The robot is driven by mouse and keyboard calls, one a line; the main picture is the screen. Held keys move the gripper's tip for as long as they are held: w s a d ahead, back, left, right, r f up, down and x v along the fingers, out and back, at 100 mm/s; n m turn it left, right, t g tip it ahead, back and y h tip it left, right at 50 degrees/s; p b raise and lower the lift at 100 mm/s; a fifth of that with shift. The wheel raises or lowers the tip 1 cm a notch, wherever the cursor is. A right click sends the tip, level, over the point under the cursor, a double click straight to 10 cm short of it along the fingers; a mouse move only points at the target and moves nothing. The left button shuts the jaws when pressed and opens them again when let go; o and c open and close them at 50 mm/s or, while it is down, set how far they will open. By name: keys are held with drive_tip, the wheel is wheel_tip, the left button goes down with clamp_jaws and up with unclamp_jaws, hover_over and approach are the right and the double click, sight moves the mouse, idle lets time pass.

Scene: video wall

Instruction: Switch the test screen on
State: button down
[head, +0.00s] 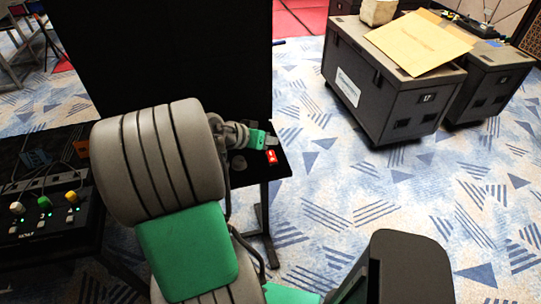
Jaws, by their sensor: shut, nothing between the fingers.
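A large black panel (180,50), which looks like the test screen, stands upright behind my arm and is dark. A small red item with a white mark (272,157), possibly a switch, sits near the right end of a black table (275,172). My gripper (274,141) is over that end of the table, just above the red item in the picture. It looks shut and empty. I cannot tell whether it touches the red item. My arm hides the lower part of the panel and much of the table.
A black control box (45,212) with white, green and yellow knobs and small lit green lights is at the left. A grey round item (238,162) lies beside my arm. Dark wheeled cases (390,80) stand at the upper right.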

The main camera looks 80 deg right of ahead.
sight(268, 156)
drive_tip(key=shift+w+d+f+b, duration=0.1)
drive_tip(key=shift+d+f+b, duration=0.1)
drive_tip(key=shift+f+b, duration=0.4)
drive_tip(key=shift+w+d+f+b, duration=0.2)
drive_tip(key=shift+f+b, duration=0.1)
drive_tip(key=shift+f, duration=0.5)
drive_tip(key=shift+w+d+f+b, duration=0.1)
drive_tip(key=shift+d+f+b, duration=0.1)
drive_tip(key=shift+f+b, duration=0.4)
drive_tip(key=shift+f, duration=0.2)
drive_tip(key=shift+d+f+b, duration=0.1)
drive_tip(key=shift+f+b, duration=0.2)
drive_tip(key=shift+d+f+b, duration=0.1)
drive_tip(key=shift+f+b, duration=0.3)
idle(0.8)
drive_tip(key=shift+a+r+p, duration=0.2)
drive_tip(key=shift+r+p, duration=0.25)
drive_tip(key=shift+r, duration=0.4)
drive_tip(key=shift+s+a+r+p, duration=0.15)
drive_tip(key=shift+a+r+p, duration=0.1)
drive_tip(key=shift+r+p, duration=0.45)
drive_tip(key=shift+s+a+r+p, duration=0.2)
drive_tip(key=shift+r+p, duration=0.2)
drive_tip(key=shift+r, duration=0.55)
drive_tip(key=shift+s+a+r+p, duration=0.1)
drive_tip(key=shift+a+r+p, duration=0.15)
drive_tip(key=shift+r+p, duration=0.45)
